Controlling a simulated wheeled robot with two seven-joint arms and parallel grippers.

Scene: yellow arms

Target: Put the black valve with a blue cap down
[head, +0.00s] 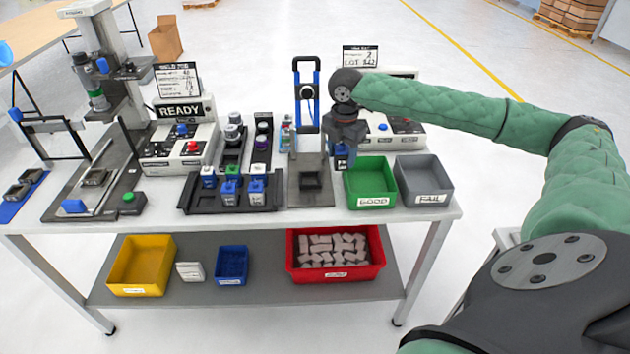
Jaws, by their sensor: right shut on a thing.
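My right gripper (343,143) hangs pointing down above the back of the bench, between the black fixture and the green bin. It is shut on a small dark thing with blue on it, the black valve with a blue cap (344,162). The gripper hides much of the valve, and I cannot tell whether the valve touches anything below. The fixture (309,180) stands just left of it, with a dark square block on its base and a tall blue-and-black frame behind. My left gripper is not in view.
A green GOOD bin (370,202) and a grey FAIL bin (429,200) stand at the right front of the bench. A black tray (190,208) with several blue-topped parts stands left of the fixture. Tester boxes, including READY (181,110), line the back. More bins sit on the shelf below.

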